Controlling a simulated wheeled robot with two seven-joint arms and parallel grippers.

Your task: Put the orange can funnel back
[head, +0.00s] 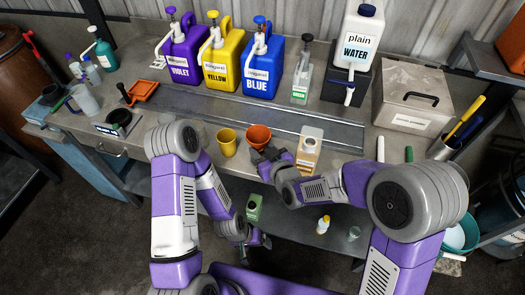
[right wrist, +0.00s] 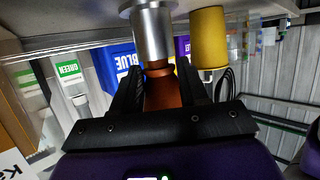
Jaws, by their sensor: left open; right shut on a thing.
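The orange funnel (head: 258,132) is at the front of the bench, between the yellow cup (head: 227,142) and a clear bottle. In the right wrist view, which is upside down, the funnel (right wrist: 163,92) stands between the two dark fingers of my right gripper (right wrist: 163,85), which is shut on it. The funnel's narrow end meets a silver metal cylinder (right wrist: 153,35); I cannot tell whether they touch. In the head view my right gripper (head: 268,152) comes to the funnel from the front right. My left gripper (head: 258,241) is open and empty, low in front of the bench.
The violet (head: 184,52), yellow (head: 224,60) and blue (head: 262,68) jugs stand at the back. A green item (head: 254,207) is on the lower shelf near my left gripper.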

